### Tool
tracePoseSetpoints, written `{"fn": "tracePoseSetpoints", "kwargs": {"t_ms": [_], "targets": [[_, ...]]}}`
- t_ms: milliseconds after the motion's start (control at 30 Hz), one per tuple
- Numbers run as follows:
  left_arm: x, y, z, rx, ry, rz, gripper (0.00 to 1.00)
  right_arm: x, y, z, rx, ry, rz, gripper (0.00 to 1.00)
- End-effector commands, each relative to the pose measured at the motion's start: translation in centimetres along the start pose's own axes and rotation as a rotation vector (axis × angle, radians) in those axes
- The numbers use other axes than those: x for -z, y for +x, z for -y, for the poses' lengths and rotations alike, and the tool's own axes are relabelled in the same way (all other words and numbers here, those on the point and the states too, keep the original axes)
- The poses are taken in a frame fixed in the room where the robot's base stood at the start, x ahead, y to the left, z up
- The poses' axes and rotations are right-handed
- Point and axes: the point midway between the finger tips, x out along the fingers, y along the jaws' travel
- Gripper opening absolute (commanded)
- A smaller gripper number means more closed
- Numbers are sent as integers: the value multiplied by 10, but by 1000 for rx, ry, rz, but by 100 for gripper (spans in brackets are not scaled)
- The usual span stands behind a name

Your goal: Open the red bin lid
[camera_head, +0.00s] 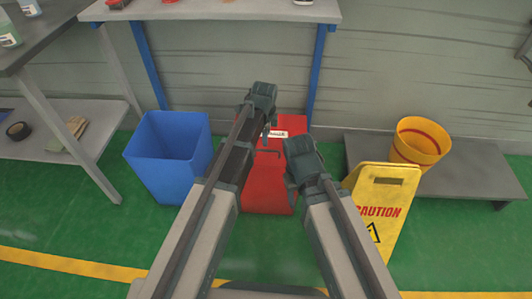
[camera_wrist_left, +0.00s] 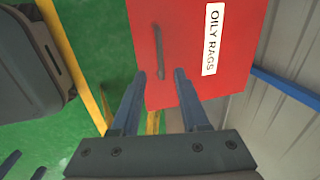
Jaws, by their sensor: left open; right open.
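The red bin (camera_head: 268,190) stands on the green floor in the middle of the head view, partly hidden by my arms. Its red lid (camera_wrist_left: 230,85) looks closed and fills the upper middle of the left wrist view, with a white OILY RAGS label (camera_wrist_left: 212,40) and a dark bar-shaped handle (camera_wrist_left: 159,50). My left gripper (camera_head: 268,127) is over the bin's far part. In the left wrist view its open, empty fingers (camera_wrist_left: 160,74) point at the lid near the handle's end; contact cannot be told. My right gripper (camera_head: 298,160) is beside the bin's right side; its fingertips are hard to see.
A blue bin (camera_head: 168,158) stands left of the red bin. A yellow caution sign (camera_head: 383,205) stands close on the right, before a yellow bucket (camera_head: 420,143) on a low grey bench (camera_head: 478,170). A blue-legged table (camera_head: 215,10) is behind. Green floor is open in front.

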Motion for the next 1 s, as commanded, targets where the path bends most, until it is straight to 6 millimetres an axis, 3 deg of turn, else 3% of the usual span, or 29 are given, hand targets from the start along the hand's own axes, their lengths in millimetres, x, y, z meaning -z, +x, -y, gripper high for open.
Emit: {"fn": "tracePoseSetpoints", "kwargs": {"t_ms": [33,500,933,1000], "targets": [[0,15,-1,0,0,0,45,1,15,1,-1,-1,0,50],[0,77,0,0,0,0,45,5,75,6,-6,-7,-2,50],[0,83,0,0,0,0,45,5,81,7,-5,-10,-3,50],[0,83,0,0,0,0,32,5,81,7,-5,-10,-3,50]]}}
